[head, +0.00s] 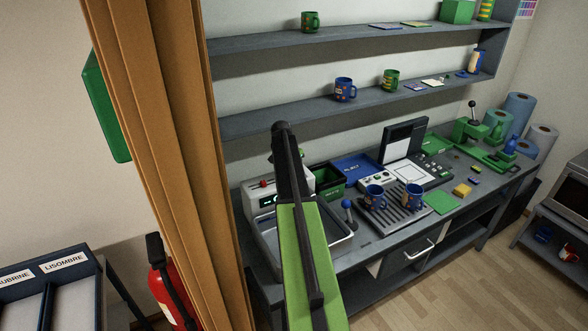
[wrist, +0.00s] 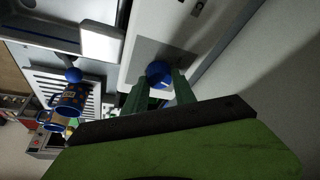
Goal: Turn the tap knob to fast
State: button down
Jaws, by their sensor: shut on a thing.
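The blue tap knob (wrist: 158,72) sits on a grey patch of a pale panel in the wrist view. My gripper (wrist: 160,80) has its two green fingers on either side of the knob, shut on it. The knob's pointer and speed marks are too small or hidden to read. In the head view my dark wrist and green arm reach to the tap unit (head: 256,199) behind the sink (head: 341,246). There my arm hides the knob and fingertips. The unit has a red part on top and a small dark display.
A blue ball-topped lever (head: 347,204) stands right of the sink. Two blue mugs (head: 374,196) (head: 411,196) stand on a slatted rack (head: 390,220). A green bin (head: 330,178) and a blue tray (head: 357,166) lie behind.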

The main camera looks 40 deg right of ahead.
jog(key=m+g, duration=0.1)
jog(key=m, duration=0.2)
jog(key=shift+w, duration=0.1)
jog(key=shift+m+g, duration=0.7)
jog(key=shift+m, duration=1)
jog(key=c, duration=1)
grip_release()
jog(key=shift+r, duration=0.1)
